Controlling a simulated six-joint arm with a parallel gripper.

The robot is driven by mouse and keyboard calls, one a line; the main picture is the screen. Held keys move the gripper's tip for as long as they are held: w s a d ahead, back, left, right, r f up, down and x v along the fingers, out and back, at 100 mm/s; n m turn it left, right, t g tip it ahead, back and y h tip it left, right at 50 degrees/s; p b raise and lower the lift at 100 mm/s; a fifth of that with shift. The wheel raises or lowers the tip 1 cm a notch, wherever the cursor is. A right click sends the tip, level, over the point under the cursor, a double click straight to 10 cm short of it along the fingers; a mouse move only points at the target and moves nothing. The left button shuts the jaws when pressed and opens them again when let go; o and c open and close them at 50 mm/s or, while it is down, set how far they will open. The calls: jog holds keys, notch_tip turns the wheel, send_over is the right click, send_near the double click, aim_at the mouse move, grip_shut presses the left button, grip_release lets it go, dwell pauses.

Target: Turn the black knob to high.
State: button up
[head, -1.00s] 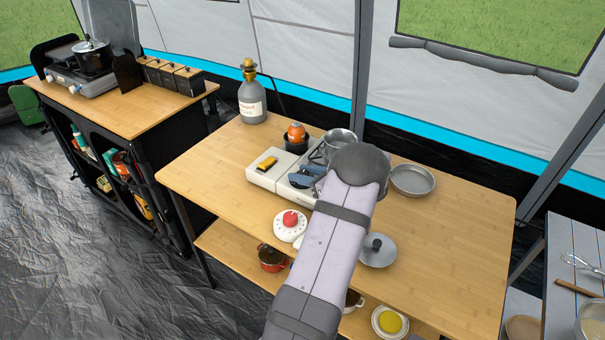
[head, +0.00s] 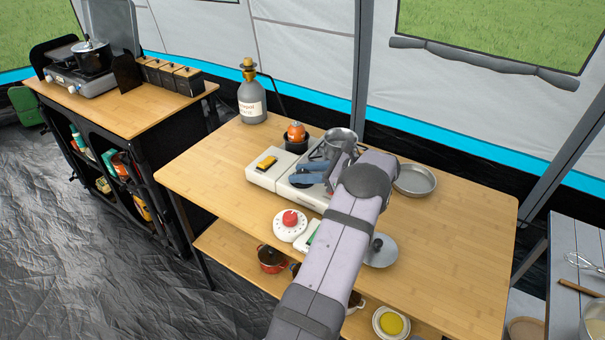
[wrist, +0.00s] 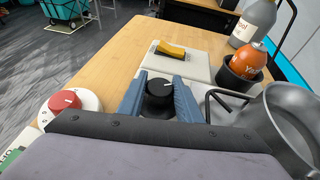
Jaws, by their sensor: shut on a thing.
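The black knob (wrist: 160,92) sits on the cream camp stove (head: 265,178), seen from above in the wrist view with a pale pointer mark on its top pointing right. My gripper (wrist: 160,98) has its two blue fingers on either side of the knob and is shut on it. A metal pot (head: 340,138) is on the stove's burner, partly hidden by my arm.
A white timer with a red dial (head: 290,219), a grey lid (head: 381,250) and an empty pan (head: 415,180) are nearby. A grey bottle (head: 252,98) stands at the back left.

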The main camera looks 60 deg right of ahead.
jog(key=o, duration=1)
jog(key=shift+r+b, duration=0.7)
jog(key=shift+r, duration=4.35)
jog(key=shift+o, duration=0.2)
